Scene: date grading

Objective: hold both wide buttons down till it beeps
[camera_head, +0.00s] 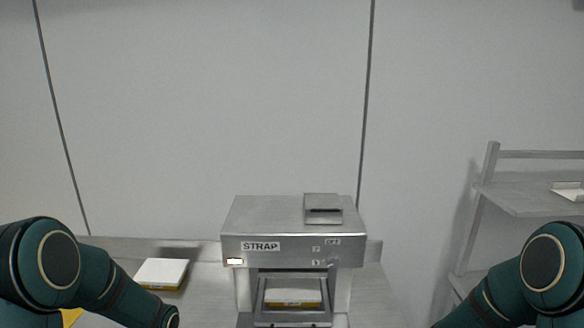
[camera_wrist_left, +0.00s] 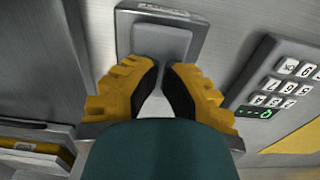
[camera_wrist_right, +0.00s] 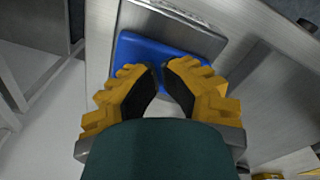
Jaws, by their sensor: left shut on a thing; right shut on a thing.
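A wide grey button (camera_wrist_left: 162,40) sits in a metal housing in the left wrist view. My left gripper (camera_wrist_left: 162,66) has its yellow fingers drawn together at the button's near edge, shut on it with a narrow gap between the tips. A wide blue button (camera_wrist_right: 150,50) sits in a metal plate in the right wrist view. My right gripper (camera_wrist_right: 161,66) is shut in the same way at the blue button's near edge. I cannot tell how far either button is pressed. Both grippers are out of the head view, which shows only my arms.
A metal machine labelled STRAP (camera_head: 285,212) stands on the bench, with a yellow-edged box (camera_head: 292,297) in its opening. A white box (camera_head: 162,272) lies to its left. A keypad (camera_wrist_left: 280,86) with a green display is beside my left gripper. A shelf (camera_head: 525,196) stands at right.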

